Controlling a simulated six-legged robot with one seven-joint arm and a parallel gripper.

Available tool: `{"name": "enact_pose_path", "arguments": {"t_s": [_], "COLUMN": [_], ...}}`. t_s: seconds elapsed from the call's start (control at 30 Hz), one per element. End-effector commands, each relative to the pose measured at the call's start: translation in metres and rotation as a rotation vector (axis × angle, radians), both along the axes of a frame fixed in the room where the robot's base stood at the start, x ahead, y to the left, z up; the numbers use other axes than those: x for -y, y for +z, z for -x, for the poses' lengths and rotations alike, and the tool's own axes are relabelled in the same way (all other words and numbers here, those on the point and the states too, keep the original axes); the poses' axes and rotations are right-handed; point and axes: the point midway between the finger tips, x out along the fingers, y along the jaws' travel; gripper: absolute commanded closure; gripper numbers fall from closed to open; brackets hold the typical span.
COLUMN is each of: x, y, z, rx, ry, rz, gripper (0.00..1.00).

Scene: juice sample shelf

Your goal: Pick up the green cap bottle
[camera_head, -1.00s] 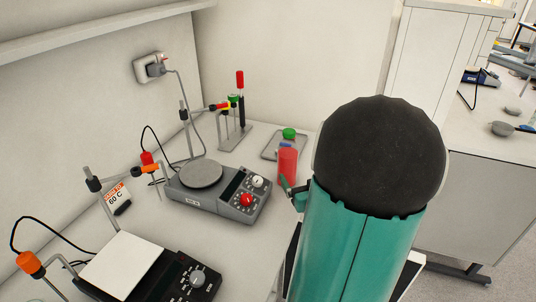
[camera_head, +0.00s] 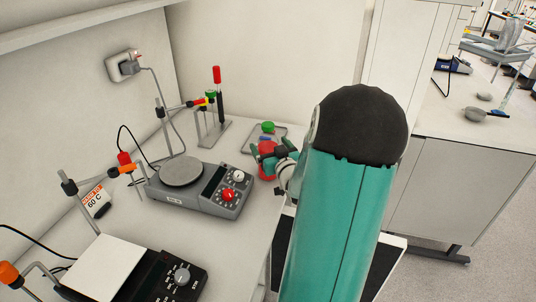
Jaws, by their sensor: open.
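The green cap (camera_head: 268,127) of a bottle shows at the back right of the bench, over a grey tray. The rest of that bottle is hidden.
The grey tray (camera_head: 250,146) lies by the back wall. A hotplate stirrer (camera_head: 213,200) stands left of my gripper, with a clamp stand (camera_head: 213,132) behind it. A second, white-topped stirrer (camera_head: 103,268) is at the front left.

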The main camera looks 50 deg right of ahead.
Motion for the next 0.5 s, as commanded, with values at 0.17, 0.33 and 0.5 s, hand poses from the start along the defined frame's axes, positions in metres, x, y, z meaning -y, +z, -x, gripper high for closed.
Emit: {"name": "enact_pose_path", "arguments": {"t_s": [0.17,0.33,0.5], "x": [0.01,0.011,0.011], "y": [0.0,0.0,0.0], "z": [-0.018,-0.02,-0.02], "rx": [0.0,-0.002,-0.001], "ry": [0.001,0.001,0.001], "rz": [0.001,0.0,0.0], "gripper": [0.12,0.12,0.32]}}
